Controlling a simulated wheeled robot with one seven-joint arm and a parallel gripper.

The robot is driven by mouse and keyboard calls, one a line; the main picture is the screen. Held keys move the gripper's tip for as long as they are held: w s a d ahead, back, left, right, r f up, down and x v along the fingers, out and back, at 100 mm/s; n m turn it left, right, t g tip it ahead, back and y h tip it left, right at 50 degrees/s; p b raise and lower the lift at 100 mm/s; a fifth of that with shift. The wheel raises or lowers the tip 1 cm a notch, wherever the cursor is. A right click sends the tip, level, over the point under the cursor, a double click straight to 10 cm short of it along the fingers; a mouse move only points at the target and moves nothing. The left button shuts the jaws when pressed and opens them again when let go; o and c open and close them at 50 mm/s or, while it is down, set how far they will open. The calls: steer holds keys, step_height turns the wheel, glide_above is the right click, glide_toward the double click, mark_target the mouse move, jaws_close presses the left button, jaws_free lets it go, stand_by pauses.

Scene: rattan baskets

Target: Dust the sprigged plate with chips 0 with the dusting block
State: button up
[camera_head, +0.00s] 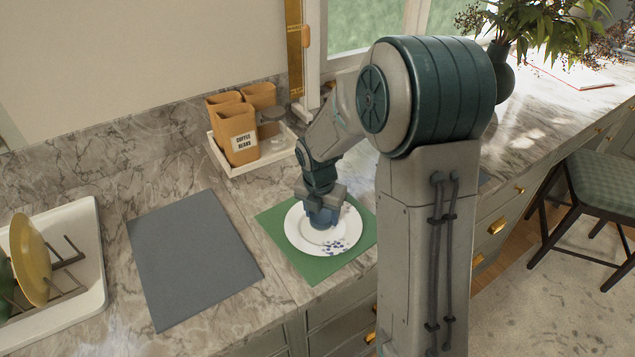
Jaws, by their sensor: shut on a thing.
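The sprigged plate (297,234) is white with small blue marks, mostly at its lower right. It lies flat on a green mat (315,272) on the marble counter. My gripper (323,205) points down over the plate and is shut on the blue dusting block (321,219). The block is at the plate's middle, on or just above its surface; I cannot tell whether it touches. The gripper and block hide the upper middle of the plate.
A grey mat (190,258) lies bare to the left. A dish rack tray (85,225) with a yellow plate (30,262) and a green one stands at far left. A white tray (238,170) with coffee bags and a jar stands behind. A dark vase (503,75) stands at back right.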

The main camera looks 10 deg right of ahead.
steer(key=r+p, duration=0.2)
steer(key=r, duration=0.1)
steer(key=shift+w+r, duration=0.15)
steer(key=shift+w, duration=0.05)
step_height(320, 180, up, 5)
steer(key=p, duration=0.4)
steer(key=shift+p, duration=0.4)
steer(key=shift+s+f, duration=0.15)
steer(key=shift+f, duration=0.05)
